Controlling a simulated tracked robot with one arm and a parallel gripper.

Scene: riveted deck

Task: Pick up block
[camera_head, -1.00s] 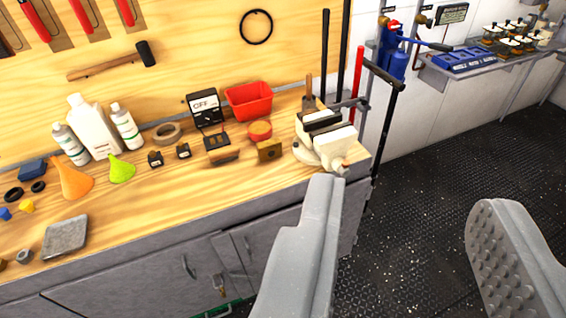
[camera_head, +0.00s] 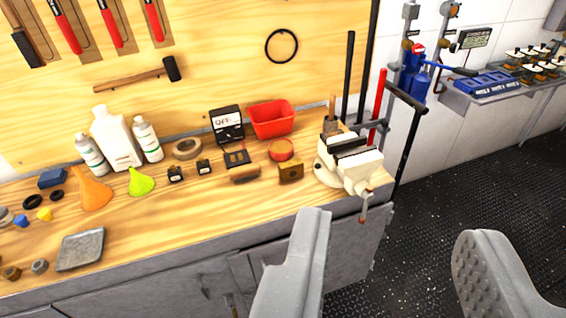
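My gripper (camera_head: 392,228) is open and empty, its two grey fingers wide apart at the bottom of the view. The left finger overlaps the front of the workbench; the right one is over the dark floor. A small brown block (camera_head: 290,172) with a dark spot on its face sits on the wooden bench top, left of the vise and beyond the left finger. Two small black cubes (camera_head: 176,174) stand further left. I cannot tell which of these the task means by the block. Nothing touches the fingers.
A white vise (camera_head: 352,165) stands at the bench's right corner, with upright bars behind it. A red bin (camera_head: 271,119), bottles (camera_head: 117,138), funnels (camera_head: 141,181) and a grey tray (camera_head: 80,249) crowd the bench (camera_head: 190,225). The studded floor (camera_head: 440,190) on the right is clear.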

